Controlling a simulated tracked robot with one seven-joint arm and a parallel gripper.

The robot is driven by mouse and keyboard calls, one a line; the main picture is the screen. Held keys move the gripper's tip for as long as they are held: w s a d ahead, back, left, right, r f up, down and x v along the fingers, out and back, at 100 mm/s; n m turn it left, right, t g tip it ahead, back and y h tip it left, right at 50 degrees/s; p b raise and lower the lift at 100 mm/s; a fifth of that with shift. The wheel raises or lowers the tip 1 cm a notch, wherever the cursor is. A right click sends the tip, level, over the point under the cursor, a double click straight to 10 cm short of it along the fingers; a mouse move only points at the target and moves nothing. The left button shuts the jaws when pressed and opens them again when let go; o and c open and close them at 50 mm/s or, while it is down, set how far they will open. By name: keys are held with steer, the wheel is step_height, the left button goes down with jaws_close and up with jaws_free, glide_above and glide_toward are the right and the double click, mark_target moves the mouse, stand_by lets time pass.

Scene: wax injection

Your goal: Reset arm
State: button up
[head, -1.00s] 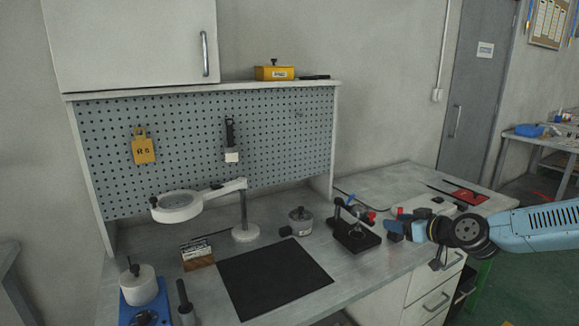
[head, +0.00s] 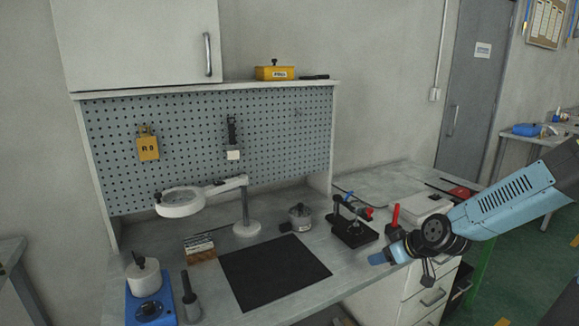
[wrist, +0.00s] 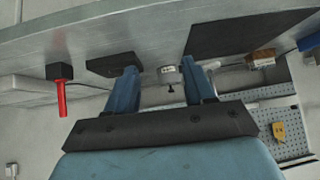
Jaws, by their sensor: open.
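My gripper (head: 384,257) is in the head view at the right, beside the front edge of the workbench (head: 345,285), with my blue arm reaching in from the right edge. In the wrist view my gripper (wrist: 160,88) shows two blue fingers spread apart with nothing between them. Beyond the fingers, a small grey pot (wrist: 169,74) stands on the bench, apart from them. The same pot (head: 300,217) is near the bench middle in the head view.
A black stand with a red-tipped clamp (head: 354,232) and a red-handled tool (head: 396,215) are close to my gripper. A black mat (head: 274,272), a magnifier lamp (head: 181,202) and a blue-based device (head: 150,308) lie further left. The floor (head: 520,280) at right is clear.

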steer(key=s+a+r+m+g+h, duration=0.1)
steer(key=s+r+m+h, duration=0.4)
steer(key=s+r, duration=1.8)
step_height(320, 180, up, 2)
steer(key=shift+a+r+m+g, duration=0.1)
steer(key=shift+a+m+g, duration=0.2)
steer(key=shift+a+m, duration=0.5)
